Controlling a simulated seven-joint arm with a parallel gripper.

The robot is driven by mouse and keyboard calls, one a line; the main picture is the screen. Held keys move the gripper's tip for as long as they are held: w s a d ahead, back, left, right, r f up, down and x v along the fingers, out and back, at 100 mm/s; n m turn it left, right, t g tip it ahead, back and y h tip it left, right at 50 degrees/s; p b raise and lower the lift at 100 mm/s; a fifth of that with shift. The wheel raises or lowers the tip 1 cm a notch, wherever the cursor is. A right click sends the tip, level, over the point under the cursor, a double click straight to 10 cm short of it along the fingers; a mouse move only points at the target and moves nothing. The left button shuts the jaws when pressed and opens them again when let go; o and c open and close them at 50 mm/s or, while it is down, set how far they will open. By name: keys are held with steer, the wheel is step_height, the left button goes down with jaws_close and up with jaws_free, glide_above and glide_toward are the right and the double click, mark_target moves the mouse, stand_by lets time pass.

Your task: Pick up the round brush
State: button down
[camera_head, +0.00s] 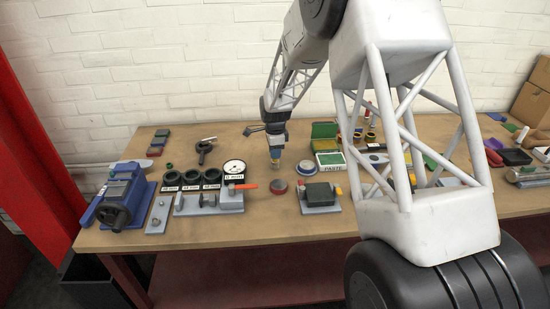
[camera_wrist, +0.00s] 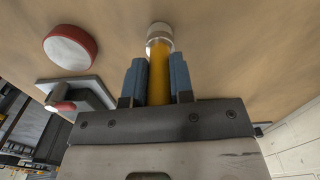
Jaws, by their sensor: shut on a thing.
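The round brush shows in the wrist view as a yellow handle (camera_wrist: 159,75) with a pale metallic round end (camera_wrist: 160,35). My gripper (camera_wrist: 160,68) is shut on the handle, with one blue finger on each side, and the round end sticks out past the fingertips. In the head view my gripper (camera_head: 275,150) points down over the middle of the table, and the brush's metallic end (camera_head: 275,163) hangs below it. I cannot tell whether that end touches the table. The rest of the handle is hidden by the gripper.
A red round tin (camera_head: 278,186) and a blue-rimmed tin (camera_head: 307,168) are close by. A dark block on a grey base (camera_head: 320,197) stands in front. A gauge fixture (camera_head: 234,168) and a blue vise (camera_head: 122,195) are at left, a green box (camera_head: 325,130) behind right.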

steer(key=shift+r, duration=0.1)
steer(key=shift+r, duration=0.4)
step_height(320, 180, up, 3)
steer(key=shift+s+f, duration=0.1)
steer(key=shift+f, duration=0.05)
steer(key=s+d+r, duration=0.1)
steer(key=s+d, duration=0.1)
steer(key=s, duration=1.3)
steer(key=shift+s+r, duration=0.15)
steer(key=shift+s, duration=0.2)
steer(key=shift+w, duration=0.1)
stand_by(1.4)
steer(key=w+d+r, duration=0.2)
steer(key=w+d, duration=0.8)
steer(key=w, duration=0.2)
steer(key=w+d+r, duration=0.2)
steer(key=w+d, duration=0.8)
steer(key=w, duration=0.2)
steer(key=shift+w+r, duration=0.3)
steer(key=shift+w, duration=0.1)
